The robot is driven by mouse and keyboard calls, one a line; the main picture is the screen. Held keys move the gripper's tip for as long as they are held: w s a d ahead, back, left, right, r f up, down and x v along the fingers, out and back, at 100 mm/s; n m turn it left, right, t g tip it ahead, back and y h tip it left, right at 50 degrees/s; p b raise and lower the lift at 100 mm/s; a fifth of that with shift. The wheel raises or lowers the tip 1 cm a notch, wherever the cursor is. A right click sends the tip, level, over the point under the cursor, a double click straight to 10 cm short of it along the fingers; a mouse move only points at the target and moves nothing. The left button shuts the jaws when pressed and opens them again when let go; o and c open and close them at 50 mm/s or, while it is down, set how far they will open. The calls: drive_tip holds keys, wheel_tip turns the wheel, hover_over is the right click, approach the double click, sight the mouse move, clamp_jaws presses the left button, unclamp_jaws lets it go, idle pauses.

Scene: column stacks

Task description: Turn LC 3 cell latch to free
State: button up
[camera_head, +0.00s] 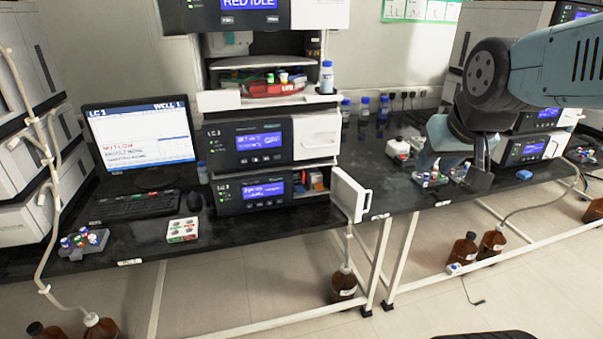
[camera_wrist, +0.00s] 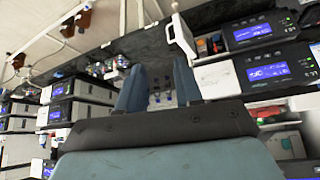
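No latch can be made out in either view. In the head view, the middle stack's lower module (camera_head: 262,191) has a blue screen and a label too small to read surely. Its white door (camera_head: 350,194) stands swung open at the right, showing a compartment (camera_head: 317,181) with small coloured items. The open door also shows in the wrist view (camera_wrist: 181,38), beside the module. My gripper (camera_wrist: 159,66) is open, its two blue fingers apart with nothing between them. In the head view my arm is at the right, over the bench and away from that door; its fingertips are unclear.
A monitor (camera_head: 139,134) and keyboard (camera_head: 139,205) stand on the black bench at left. Vial racks (camera_head: 83,243) and a small white box (camera_head: 183,230) sit near the front edge. Another stack (camera_head: 532,147) is behind my arm. Brown bottles (camera_head: 343,285) stand below the bench.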

drive_tip(key=w+a+f+n+t, duration=0.1)
drive_tip(key=w+a+f, duration=0.1)
drive_tip(key=w, duration=0.5)
drive_tip(key=w+a+f+t, duration=0.2)
drive_tip(key=w+a, duration=0.1)
drive_tip(key=w, duration=0.4)
drive_tip(key=n+t+y, duration=0.2)
drive_tip(key=t+y, duration=0.2)
drive_tip(key=t, duration=0.1)
approach(303, 175)
drive_tip(key=s+d+r, duration=0.2)
drive_tip(key=d+r, duration=0.4)
drive_tip(key=r, duration=0.1)
drive_tip(key=s+a+f+t, duration=0.1)
drive_tip(key=a+f+t, duration=0.3)
drive_tip(key=f, duration=0.6)
drive_tip(key=shift+g+y, duration=0.4)
drive_tip(key=shift+g, duration=0.2)
drive_tip(key=x, duration=0.9)
drive_tip(key=a+x, duration=0.1)
drive_tip(key=x, duration=0.3)
drive_tip(key=shift+w+r, duration=0.15)
drive_tip(key=shift+w, duration=0.05)
